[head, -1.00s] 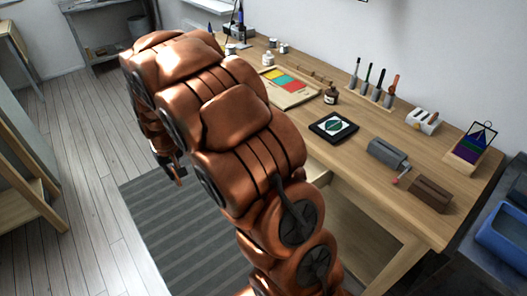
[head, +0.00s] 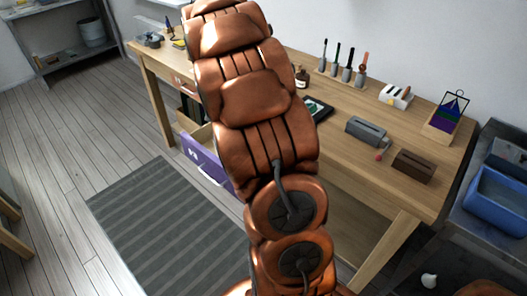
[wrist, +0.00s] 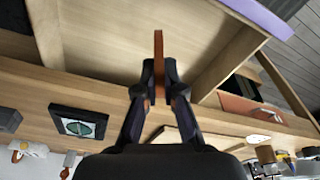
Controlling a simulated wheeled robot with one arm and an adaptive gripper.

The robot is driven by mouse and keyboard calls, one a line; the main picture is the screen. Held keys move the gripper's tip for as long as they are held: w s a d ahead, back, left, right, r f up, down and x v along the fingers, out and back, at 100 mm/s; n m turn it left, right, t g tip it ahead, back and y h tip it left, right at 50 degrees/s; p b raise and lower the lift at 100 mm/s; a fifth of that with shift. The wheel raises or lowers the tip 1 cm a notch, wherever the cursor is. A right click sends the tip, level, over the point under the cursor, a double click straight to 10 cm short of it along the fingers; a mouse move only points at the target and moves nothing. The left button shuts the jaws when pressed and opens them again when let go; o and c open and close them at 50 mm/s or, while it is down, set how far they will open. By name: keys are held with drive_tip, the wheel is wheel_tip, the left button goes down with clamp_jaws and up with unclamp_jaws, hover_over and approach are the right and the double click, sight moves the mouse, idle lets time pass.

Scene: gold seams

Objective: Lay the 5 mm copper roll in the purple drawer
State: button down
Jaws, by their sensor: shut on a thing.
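My gripper (wrist: 158,78) is shut on a thin copper-coloured piece, the copper roll (wrist: 158,48), seen nearly edge-on between the fingertips. The purple drawer (head: 205,165) stands pulled out below the bench, left of my arm in the head view. Its purple front edge also shows at the top right of the wrist view (wrist: 262,18), with the pale wooden inside beside it. The roll appears in front of or over the drawer's open inside; its height above the floor of the drawer cannot be told. In the head view my arm hides the gripper and the roll.
The workbench (head: 345,165) carries a grey box with a crank (head: 366,130), a brown block (head: 413,166), a framed picture (wrist: 80,122) and a tool rack. An orange-fronted drawer (wrist: 240,108) with dark contents is beside the purple one. A striped mat (head: 165,230) covers the floor.

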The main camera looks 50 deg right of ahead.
drive_tip(key=s+d+m+b, duration=0.1)
drive_tip(key=s+d+m, duration=0.4)
drive_tip(key=s+d, duration=0.3)
drive_tip(key=shift+g, duration=0.3)
drive_tip(key=f, duration=0.4)
drive_tip(key=f+p, duration=0.1)
drive_tip(key=f, duration=0.8)
drive_tip(key=shift+w+d, duration=0.4)
drive_tip(key=shift+w+d+r+p, duration=0.1)
drive_tip(key=shift+w+d+p, duration=0.2)
drive_tip(key=shift+w, duration=0.25)
drive_tip(key=shift+w+d+r+p, duration=0.1)
drive_tip(key=shift+w+d+p, duration=0.15)
drive_tip(key=shift+w, duration=0.3)
drive_tip(key=shift+w+d+f+p, duration=0.2)
drive_tip(key=shift+w+d+p, duration=0.15)
drive_tip(key=shift+w, duration=0.4)
drive_tip(key=shift+f, duration=0.5)
drive_tip(key=shift+f, duration=0.15)
drive_tip(key=c, duration=1.3)
unclamp_jaws()
